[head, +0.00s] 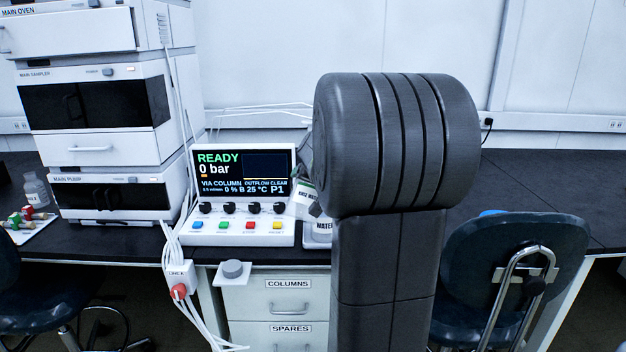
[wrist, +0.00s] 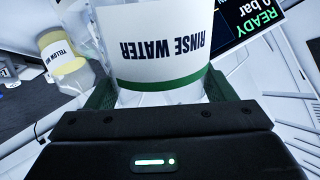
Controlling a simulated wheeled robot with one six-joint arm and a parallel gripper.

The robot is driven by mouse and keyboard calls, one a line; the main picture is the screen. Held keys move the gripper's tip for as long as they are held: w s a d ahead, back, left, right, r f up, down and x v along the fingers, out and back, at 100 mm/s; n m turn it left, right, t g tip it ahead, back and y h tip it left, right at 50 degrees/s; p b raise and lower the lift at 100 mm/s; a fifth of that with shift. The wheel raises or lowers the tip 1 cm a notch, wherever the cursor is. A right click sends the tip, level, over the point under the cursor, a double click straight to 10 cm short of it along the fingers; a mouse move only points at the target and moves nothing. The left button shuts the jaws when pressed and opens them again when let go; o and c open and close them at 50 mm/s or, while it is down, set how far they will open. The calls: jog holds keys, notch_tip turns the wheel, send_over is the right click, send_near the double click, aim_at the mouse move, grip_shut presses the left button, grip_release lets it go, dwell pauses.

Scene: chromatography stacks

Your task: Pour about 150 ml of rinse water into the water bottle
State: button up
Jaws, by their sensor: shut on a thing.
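The rinse water container (wrist: 155,75) fills the top of the wrist view, clear with a white label and a green band. My gripper (wrist: 160,92) is shut on it, one green finger on each side. In the head view a small part of the rinse water container (head: 307,193) shows beside my arm, tilted, above the water bottle. The water bottle (head: 322,227) stands on the bench right of the control panel, mostly hidden behind my arm. The container's mouth and any stream are hidden.
The control panel (head: 243,232) stands close on the left, its screen reading READY, 0 bar. The instrument stack (head: 95,145) is farther left. A yellow-labelled bottle (wrist: 65,60) shows in the wrist view. A chair (head: 515,255) stands at the right. The back right bench (head: 545,170) is clear.

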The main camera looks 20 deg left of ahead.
jog(key=shift+g+p, duration=0.3)
jog(key=shift+p, duration=0.45)
jog(key=shift+f+m, duration=0.2)
jog(key=shift+m, duration=0.1)
jog(key=shift+s+f+g+p, duration=0.1)
jog(key=shift+f+g+p, duration=0.3)
jog(key=shift+f+g, duration=0.2)
jog(key=shift+m+g+p, duration=0.4)
jog(key=shift+p, duration=0.3)
jog(key=shift+f, duration=0.25)
jog(key=shift+r+m+g+p, duration=0.2)
jog(key=shift+m+g+p, duration=0.35)
jog(key=shift+p, duration=1.05)
jog(key=shift+f+g+p, duration=0.15)
jog(key=shift+g+p, duration=0.2)
jog(key=shift+g, duration=0.1)
jog(key=shift+g+p, duration=0.3)
jog(key=shift+p, duration=0.65)
